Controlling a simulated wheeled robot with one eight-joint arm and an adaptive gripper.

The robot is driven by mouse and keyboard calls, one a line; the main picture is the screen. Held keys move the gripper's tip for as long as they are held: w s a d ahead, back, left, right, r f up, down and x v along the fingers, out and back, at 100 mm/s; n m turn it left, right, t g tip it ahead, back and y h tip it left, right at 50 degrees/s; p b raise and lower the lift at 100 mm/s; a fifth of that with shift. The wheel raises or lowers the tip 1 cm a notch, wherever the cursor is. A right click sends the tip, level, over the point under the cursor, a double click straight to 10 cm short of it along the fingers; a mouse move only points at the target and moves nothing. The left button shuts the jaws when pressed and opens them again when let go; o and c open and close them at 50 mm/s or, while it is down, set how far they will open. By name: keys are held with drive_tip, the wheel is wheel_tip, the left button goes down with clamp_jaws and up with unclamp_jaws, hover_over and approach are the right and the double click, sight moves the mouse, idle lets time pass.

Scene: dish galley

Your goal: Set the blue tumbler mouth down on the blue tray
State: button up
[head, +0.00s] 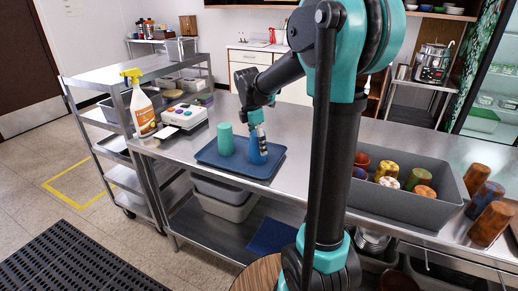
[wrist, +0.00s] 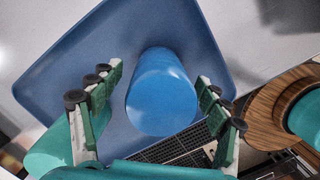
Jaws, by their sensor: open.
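The blue tumbler (head: 257,152) stands on the blue tray (head: 210,157), towards its right side. In the wrist view the blue tumbler (wrist: 162,95) shows a smooth, closed round end facing me, so its mouth is down against the tray (wrist: 60,75). My gripper (head: 260,134) is directly above and around it. In the wrist view my gripper (wrist: 158,104) has its fingers apart, one on each side of the tumbler, with gaps showing. A green tumbler (head: 225,139) stands on the tray to the left; part of it shows beside the left finger.
A spray bottle (head: 142,105) and a white device (head: 181,119) stand left of the tray. A grey bin (head: 390,202) with several coloured tumblers is at the right, with loose brown tumblers (head: 491,224) beyond it. Counter behind the tray is clear.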

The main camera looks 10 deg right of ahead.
drive_tip(key=r, duration=0.3)
drive_tip(key=a+r, duration=0.1)
drive_tip(key=r, duration=0.6)
drive_tip(key=shift+s+a, duration=0.15)
drive_tip(key=shift+a, duration=0.1)
drive_tip(key=shift+f, duration=0.1)
